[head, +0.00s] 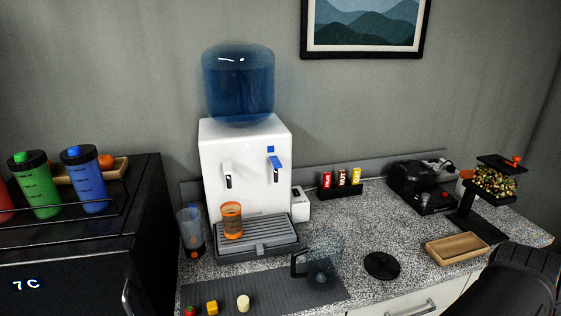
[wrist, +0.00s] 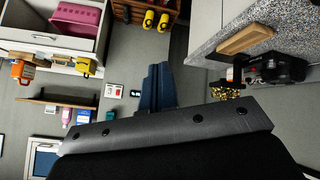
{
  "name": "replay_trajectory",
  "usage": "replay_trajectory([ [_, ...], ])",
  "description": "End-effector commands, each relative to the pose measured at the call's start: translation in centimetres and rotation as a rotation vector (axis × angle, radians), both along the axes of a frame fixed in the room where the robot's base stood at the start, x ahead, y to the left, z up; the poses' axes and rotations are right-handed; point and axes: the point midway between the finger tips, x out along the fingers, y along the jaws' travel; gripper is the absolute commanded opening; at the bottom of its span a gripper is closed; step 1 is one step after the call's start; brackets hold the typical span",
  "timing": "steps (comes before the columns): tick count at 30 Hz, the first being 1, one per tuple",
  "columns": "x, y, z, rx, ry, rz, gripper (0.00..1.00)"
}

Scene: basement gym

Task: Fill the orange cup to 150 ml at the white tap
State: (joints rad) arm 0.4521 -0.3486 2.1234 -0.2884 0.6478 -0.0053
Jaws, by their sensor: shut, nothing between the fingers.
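The orange cup (head: 232,221) stands upright on the drip tray (head: 262,243) of the white water dispenser (head: 240,140), below the white tap (head: 228,174). It looks see-through with orange bands; I cannot tell whether any water is in it. The white tap's lever hangs on the dispenser's left front. A blue tap (head: 275,168) is to its right. My gripper (wrist: 158,68) shows in the wrist view with its dark fingers shut together and empty, away from the cup. The head view shows only part of my arm at the lower right.
A clear cup (head: 190,230) stands left of the drip tray. A glass jug (head: 320,262), black lid (head: 381,265) and wooden tray (head: 456,248) are on the counter in front and to the right. Small foods lie on the grey mat (head: 280,291).

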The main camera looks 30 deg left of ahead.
Motion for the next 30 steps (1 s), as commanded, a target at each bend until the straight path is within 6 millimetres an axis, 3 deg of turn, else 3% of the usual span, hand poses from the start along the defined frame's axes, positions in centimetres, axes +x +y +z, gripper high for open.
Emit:
replay_trajectory([
  [3, 3.8, -2.4, 2.4, -0.075, -0.017, 0.028, 0.0],
  [6, 7.4, -3.5, 4.3, -0.132, -0.038, 0.068, 0.0],
  [10, 12.4, -4.4, 6.6, -0.202, -0.066, 0.128, 0.0],
  [12, 15.7, -3.8, 7.8, -0.23, -0.087, 0.175, 0.0],
  [21, 20.6, 8.0, 9.8, -0.145, -0.133, 0.351, 0.0],
  [30, 22.4, 20.7, 11.4, -0.044, -0.152, 0.525, 0.0],
])
